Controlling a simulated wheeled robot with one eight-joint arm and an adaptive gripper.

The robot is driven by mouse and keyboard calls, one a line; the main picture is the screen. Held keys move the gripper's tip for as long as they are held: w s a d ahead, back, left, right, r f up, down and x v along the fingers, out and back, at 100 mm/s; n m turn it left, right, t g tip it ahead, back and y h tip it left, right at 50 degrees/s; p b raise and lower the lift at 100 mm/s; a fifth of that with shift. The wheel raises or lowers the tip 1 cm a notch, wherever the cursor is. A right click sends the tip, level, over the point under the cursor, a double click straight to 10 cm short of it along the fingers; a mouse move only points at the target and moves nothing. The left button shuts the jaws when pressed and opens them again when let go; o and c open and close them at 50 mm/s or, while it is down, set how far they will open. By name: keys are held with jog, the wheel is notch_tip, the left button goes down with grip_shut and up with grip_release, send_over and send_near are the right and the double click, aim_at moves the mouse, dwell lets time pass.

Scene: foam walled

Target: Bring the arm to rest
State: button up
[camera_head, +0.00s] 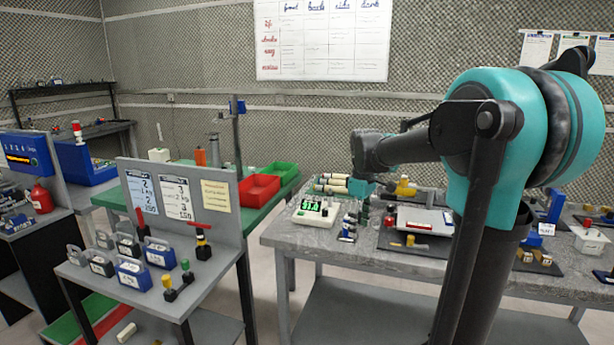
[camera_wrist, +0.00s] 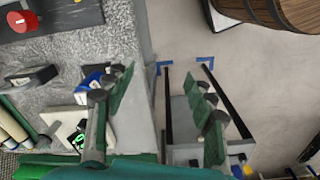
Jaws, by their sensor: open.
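My arm, teal and black, rises at the right of the head view, with its forearm reaching left over the grey workbench (camera_head: 345,240). My gripper (camera_head: 361,187) hangs at the arm's end above the bench's left part, small and partly lost among the items behind it. In the wrist view my gripper (camera_wrist: 158,108) has its two green-padded fingers spread wide apart, with nothing between them. The bench edge and the floor show below them.
A scale with green digits (camera_head: 316,208) stands near the bench's left end, below my gripper. A grey stand with weights (camera_head: 150,262) is at the front left. A wooden barrel (camera_wrist: 268,14) shows in the wrist view.

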jog(key=s+d+f+m+t, duration=0.1)
jog(key=s+f+m+t, duration=0.1)
jog(key=s+f+m, duration=0.3)
jog(key=s+d+f+m+t, duration=0.1)
jog(key=s+f+m, duration=0.4)
jog(key=s+f, duration=0.7)
jog(key=s+d, duration=0.1)
jog(key=s, duration=0.2)
jog(key=shift+d+t, duration=0.3)
jog(key=shift+t, duration=0.1)
jog(key=shift+w+f, duration=0.1)
